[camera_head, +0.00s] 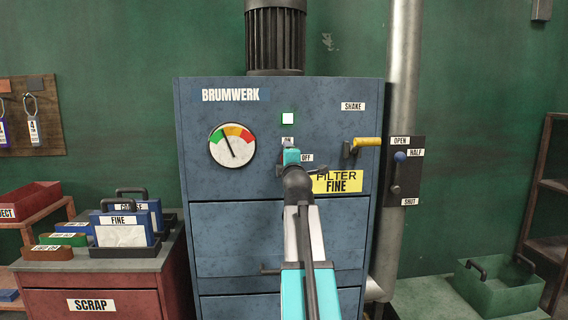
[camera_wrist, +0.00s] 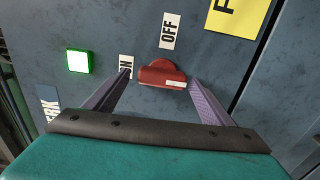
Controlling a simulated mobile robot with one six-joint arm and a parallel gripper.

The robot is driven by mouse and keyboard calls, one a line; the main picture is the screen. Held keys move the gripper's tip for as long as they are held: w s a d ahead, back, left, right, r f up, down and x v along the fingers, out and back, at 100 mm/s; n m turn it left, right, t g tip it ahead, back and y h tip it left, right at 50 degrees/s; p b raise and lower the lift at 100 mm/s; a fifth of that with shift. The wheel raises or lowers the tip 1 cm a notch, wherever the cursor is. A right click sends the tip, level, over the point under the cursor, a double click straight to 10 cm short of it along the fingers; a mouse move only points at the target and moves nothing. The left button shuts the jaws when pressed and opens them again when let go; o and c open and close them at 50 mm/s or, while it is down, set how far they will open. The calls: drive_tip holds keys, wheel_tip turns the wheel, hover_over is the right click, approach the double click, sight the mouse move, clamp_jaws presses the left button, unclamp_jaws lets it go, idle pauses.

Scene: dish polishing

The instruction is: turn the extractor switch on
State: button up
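The extractor switch is a red knob (camera_wrist: 163,73) on the blue cabinet (camera_head: 215,180), seen in the wrist view. Its broad bar lies roughly across that picture, with a white mark near its right end. The OFF label (camera_wrist: 170,30) is above it. The ON label (camera_wrist: 126,64) is to its left, partly covered by a finger. My gripper (camera_wrist: 163,82) is open, one finger on each side of the knob; I cannot tell if they touch it. In the head view my gripper (camera_head: 291,156) hides the knob, below the ON label (camera_head: 288,140).
A square lamp (camera_head: 288,118) above the switch glows pale green. The gauge (camera_head: 232,145) needle points up-left. A yellow shake handle (camera_head: 367,142) juts out to the right, beside a blue-knobbed lever (camera_head: 400,157) and the pipe (camera_head: 403,60). A yellow FILTER FINE label (camera_head: 338,182) sits lower right.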

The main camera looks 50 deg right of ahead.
drive_tip(key=shift+a+f, duration=0.1)
drive_tip(key=v, duration=1.3)
drive_tip(key=shift+s+a+b, duration=0.2)
drive_tip(key=shift+s+b, duration=0.1)
drive_tip(key=shift+b, duration=0.05)
idle(0.7)
